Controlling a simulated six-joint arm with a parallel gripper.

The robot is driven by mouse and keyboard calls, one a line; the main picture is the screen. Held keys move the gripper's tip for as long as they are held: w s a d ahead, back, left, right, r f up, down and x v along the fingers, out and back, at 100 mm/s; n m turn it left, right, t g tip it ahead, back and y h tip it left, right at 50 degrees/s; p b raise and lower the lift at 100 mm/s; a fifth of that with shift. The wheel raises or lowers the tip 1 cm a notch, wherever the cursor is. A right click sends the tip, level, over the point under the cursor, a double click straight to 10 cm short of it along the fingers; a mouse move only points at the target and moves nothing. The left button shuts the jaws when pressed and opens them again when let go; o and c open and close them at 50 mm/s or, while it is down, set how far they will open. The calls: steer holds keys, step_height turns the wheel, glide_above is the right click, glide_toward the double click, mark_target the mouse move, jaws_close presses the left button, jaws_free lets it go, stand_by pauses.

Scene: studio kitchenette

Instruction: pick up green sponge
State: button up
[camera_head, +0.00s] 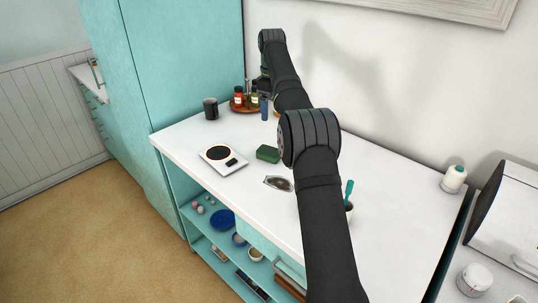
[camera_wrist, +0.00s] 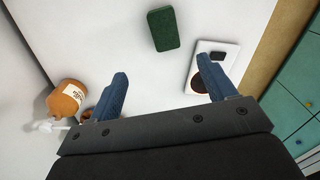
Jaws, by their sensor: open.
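The green sponge (camera_head: 268,153) lies flat on the white counter (camera_head: 243,200), just right of the white scale in the head view. In the wrist view the sponge (camera_wrist: 164,29) is near the top, beyond the fingertips and apart from them. My gripper (camera_wrist: 166,90) is open and empty, its two blue fingers spread wide above the counter. In the head view my gripper is at the far back, mostly hidden behind my own arm; a blue finger shows near the tray of bottles.
A white scale (camera_head: 223,160) stands close beside the sponge. A dark mug (camera_head: 210,108) and a tray (camera_head: 236,108) with bottles stand at the back. In the wrist view an orange bottle (camera_wrist: 68,98) is near the left finger.

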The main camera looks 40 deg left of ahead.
glide_above(269, 150)
steer(key=f, duration=1.2)
steer(key=shift+w+d, duration=0.15)
steer(key=shift+w, duration=0.2)
steer(key=shift+s+f, duration=0.25)
steer(key=shift+f, duration=1.1)
steer(key=shift+s+f, duration=0.2)
steer(key=shift+f, duration=1.1)
steer(key=shift+c, duration=0.5)
steer(key=c, duration=0.9)
